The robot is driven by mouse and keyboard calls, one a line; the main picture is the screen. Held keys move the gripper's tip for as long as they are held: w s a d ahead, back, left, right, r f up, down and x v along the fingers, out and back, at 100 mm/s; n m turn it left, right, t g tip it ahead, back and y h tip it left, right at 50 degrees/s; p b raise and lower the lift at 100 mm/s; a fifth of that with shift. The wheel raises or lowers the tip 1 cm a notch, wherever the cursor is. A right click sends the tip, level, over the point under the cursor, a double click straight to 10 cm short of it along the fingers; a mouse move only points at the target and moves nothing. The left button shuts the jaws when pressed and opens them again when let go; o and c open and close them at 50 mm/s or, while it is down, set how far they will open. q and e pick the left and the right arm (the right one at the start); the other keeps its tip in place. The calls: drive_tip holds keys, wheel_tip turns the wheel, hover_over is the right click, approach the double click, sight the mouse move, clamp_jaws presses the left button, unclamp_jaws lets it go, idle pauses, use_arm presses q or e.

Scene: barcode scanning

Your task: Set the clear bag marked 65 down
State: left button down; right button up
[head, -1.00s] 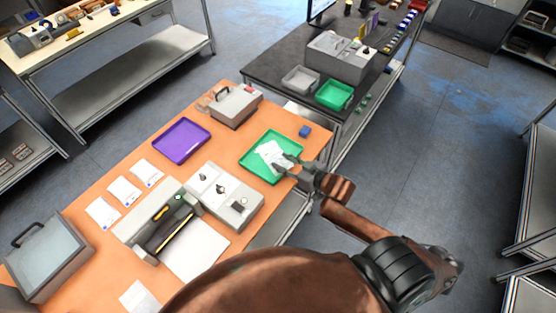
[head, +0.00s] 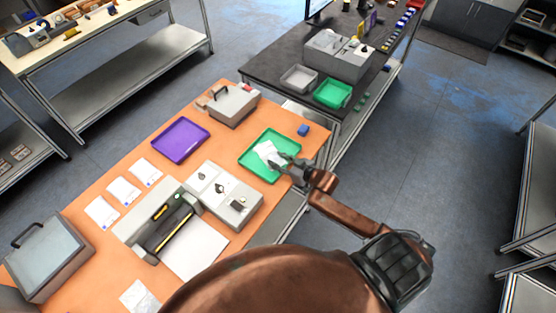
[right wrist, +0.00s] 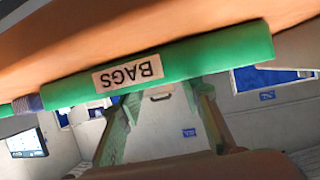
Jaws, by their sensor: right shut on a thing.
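A clear bag (head: 266,149) with a white label lies over the green tray (head: 250,165) on the orange table. Its marking is too small to read. My right gripper (head: 277,160) reaches in from the right over the tray's near right side and is shut on the bag's near edge. Whether the bag touches the tray floor is hard to tell. In the right wrist view the tray's green rim (right wrist: 215,54) with an upside-down BAGS label (right wrist: 128,73) fills the upper part, and the bag is hidden. My left gripper is out of view.
A purple tray (head: 181,140) and a grey box with a handle (head: 231,104) stand left of and behind the green tray. A grey box with small fixtures (head: 224,195) stands in front. A small blue block (head: 303,130) lies beside the tray's far right corner.

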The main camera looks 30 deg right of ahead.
drive_tip(key=o, duration=1.2)
drive_tip(key=shift+f, duration=0.1)
drive_tip(key=shift+c, duration=0.2)
drive_tip(key=shift+r, duration=0.2)
drive_tip(key=v, duration=1.2)
drive_tip(key=shift+f, duration=0.1)
